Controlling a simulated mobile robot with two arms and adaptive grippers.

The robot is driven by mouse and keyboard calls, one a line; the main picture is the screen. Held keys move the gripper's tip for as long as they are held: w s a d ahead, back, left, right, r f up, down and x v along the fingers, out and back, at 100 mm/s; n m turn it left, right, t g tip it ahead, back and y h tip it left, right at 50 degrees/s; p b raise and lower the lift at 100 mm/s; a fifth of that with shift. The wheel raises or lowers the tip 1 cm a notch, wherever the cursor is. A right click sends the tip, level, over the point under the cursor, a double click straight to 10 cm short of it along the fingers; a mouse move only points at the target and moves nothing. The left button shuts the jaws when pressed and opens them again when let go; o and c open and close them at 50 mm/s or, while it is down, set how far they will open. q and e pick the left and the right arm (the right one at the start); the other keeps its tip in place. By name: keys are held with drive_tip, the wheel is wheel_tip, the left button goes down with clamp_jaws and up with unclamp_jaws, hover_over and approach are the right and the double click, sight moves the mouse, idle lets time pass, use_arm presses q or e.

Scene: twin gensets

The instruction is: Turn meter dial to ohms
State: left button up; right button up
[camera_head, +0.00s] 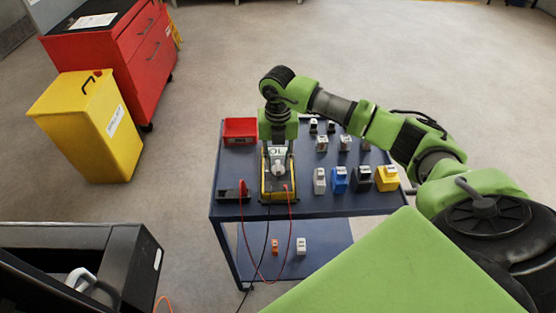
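The meter (266,190) is a yellow and black unit lying on the blue table, with a red lead and a black lead running from it over the front edge. My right arm reaches in from the right, and my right gripper (279,168) points down over the middle of the meter. The gripper and wrist cover the dial and much of the meter's face, so the dial's setting is hidden. I cannot tell whether the fingers touch the dial or are open or shut. My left gripper is not in view.
The blue table (320,205) also holds a red bin (240,131), a black tray (232,192), and several small blocks, including a blue one (339,180) and a yellow one (387,178). A yellow bin (85,125) and red tool cabinet (145,50) stand left.

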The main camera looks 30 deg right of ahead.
sight(278, 164)
drive_tip(key=shift+r, duration=0.1)
wheel_tip(278, 164, up, 12)
idle(0.5)
idle(0.5)
